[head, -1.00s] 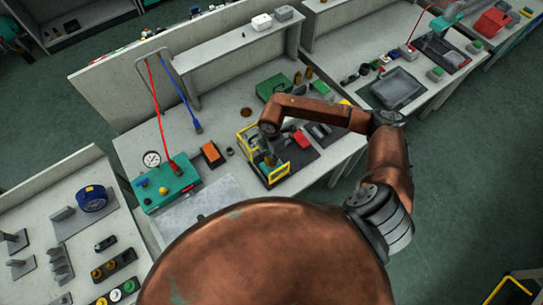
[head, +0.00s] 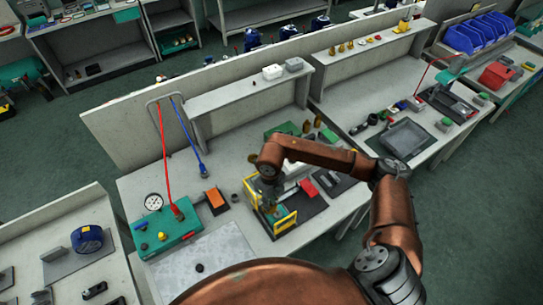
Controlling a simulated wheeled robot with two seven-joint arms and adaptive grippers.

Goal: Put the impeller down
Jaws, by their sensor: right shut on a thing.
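My right gripper (head: 269,199) is at the yellow-framed fixture (head: 286,224) on the middle bench, pointing down between its two yellow side frames. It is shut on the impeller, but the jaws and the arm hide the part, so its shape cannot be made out. A small teal part (head: 279,212) shows in the fixture, close beside the fingers. I cannot tell whether the held part touches anything below it. My left gripper is not in view.
A pale plate (head: 205,262) lies in front.

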